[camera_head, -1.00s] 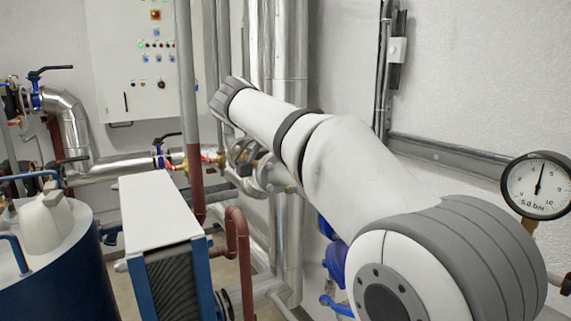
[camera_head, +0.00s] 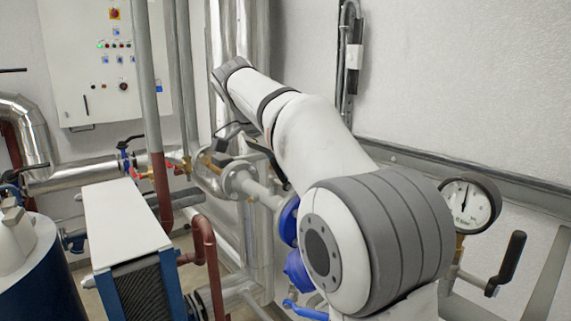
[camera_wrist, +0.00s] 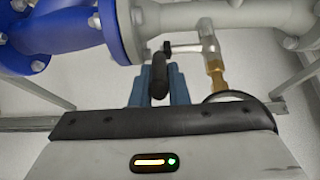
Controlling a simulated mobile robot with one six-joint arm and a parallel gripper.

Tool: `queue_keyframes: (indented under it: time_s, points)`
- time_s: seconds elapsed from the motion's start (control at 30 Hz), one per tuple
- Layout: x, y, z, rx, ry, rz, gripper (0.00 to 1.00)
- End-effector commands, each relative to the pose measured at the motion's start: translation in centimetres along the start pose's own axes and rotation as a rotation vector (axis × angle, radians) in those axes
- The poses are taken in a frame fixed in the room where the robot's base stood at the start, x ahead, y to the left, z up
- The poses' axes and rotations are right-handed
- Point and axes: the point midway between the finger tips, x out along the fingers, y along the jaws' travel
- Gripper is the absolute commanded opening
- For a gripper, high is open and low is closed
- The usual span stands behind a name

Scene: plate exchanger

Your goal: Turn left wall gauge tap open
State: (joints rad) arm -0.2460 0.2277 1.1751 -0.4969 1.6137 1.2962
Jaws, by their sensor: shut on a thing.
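In the wrist view, the tap's black handle (camera_wrist: 160,84) stands between the two blue fingers of my gripper (camera_wrist: 160,82), which is shut on it. A short metal stem runs from the handle to a grey fitting with a brass piece (camera_wrist: 214,74) below it. A black-rimmed round thing, likely the gauge (camera_wrist: 240,97), shows only in part behind my gripper's body. In the head view, a white-faced wall gauge (camera_head: 470,204) is at the right, on a brass stem. My gripper is hidden there behind my arm.
In the wrist view, a grey pipe (camera_wrist: 180,17) and a blue flanged body (camera_wrist: 60,35) lie close above the fingers. A white-topped plate exchanger (camera_head: 120,222) is at the left.

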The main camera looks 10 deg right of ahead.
Motion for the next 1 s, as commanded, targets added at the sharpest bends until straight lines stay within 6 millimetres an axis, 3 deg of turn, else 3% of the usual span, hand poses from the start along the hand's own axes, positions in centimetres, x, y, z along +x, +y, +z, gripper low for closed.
queue_keyframes:
  time_s: [0.2, 0.23, 0.47, 1.0]
  points:
    - [-0.33, -0.06, -0.44, 0.005, 0.011, -0.011, 0.0]
    - [-0.33, -0.06, -0.45, 0.006, 0.011, -0.011, 0.17]
    - [-0.17, -0.03, -0.29, 0.004, 0.008, -0.006, 0.36]
    - [-0.04, -0.01, -0.19, 0.002, 0.005, -0.002, 0.36]
